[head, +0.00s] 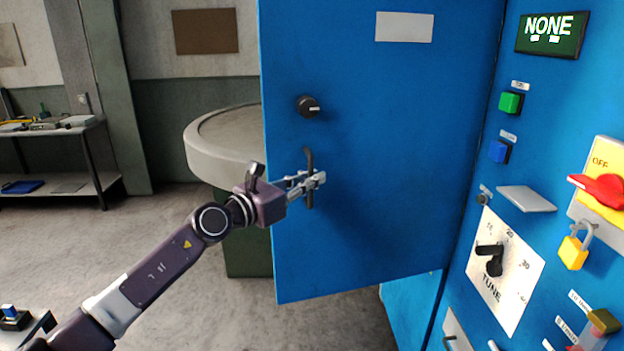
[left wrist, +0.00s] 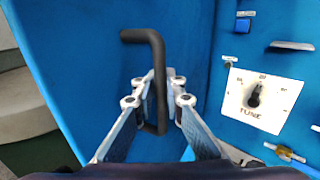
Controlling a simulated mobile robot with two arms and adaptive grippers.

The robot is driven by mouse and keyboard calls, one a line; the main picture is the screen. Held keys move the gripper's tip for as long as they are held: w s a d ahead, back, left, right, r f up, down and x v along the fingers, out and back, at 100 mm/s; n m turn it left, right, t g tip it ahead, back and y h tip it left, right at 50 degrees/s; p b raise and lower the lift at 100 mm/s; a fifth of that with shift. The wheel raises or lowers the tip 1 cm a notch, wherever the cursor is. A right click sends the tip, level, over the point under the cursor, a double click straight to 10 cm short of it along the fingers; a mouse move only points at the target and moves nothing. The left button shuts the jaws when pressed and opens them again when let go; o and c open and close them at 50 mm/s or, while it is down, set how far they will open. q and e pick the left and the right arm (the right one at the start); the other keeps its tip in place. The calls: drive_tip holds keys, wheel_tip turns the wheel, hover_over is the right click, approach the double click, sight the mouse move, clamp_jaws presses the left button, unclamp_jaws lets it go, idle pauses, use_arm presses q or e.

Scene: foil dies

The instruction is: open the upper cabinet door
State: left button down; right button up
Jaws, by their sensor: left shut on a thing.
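The blue cabinet door (head: 385,130) stands swung out at an angle to the control panel, with its right edge beside the panel and its left edge free. Its dark bar handle (head: 309,158) is upright near the free edge; it also shows in the left wrist view (left wrist: 157,50). My left gripper (head: 312,182) is shut on the handle's lower part, with a finger on each side in the left wrist view (left wrist: 158,92). A black round knob (head: 308,106) sits above the handle. The space behind the door is hidden. My right gripper is not in view.
The blue control panel at right carries a TUNE dial (head: 490,258), a red switch (head: 600,189), a yellow padlock (head: 573,250) and a small ledge (head: 526,198). A round grey table (head: 215,135) stands behind the door's free edge. Floor at left is clear.

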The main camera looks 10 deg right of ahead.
use_arm(q)
drive_tip(key=shift+w+a+f, duration=0.1)
drive_tip(key=shift+a, duration=0.05)
drive_tip(key=c, duration=2)
unclamp_jaws()
drive_tip(key=shift+a, duration=0.2)
drive_tip(key=shift+d, duration=0.15)
drive_tip(key=v, duration=1.2)
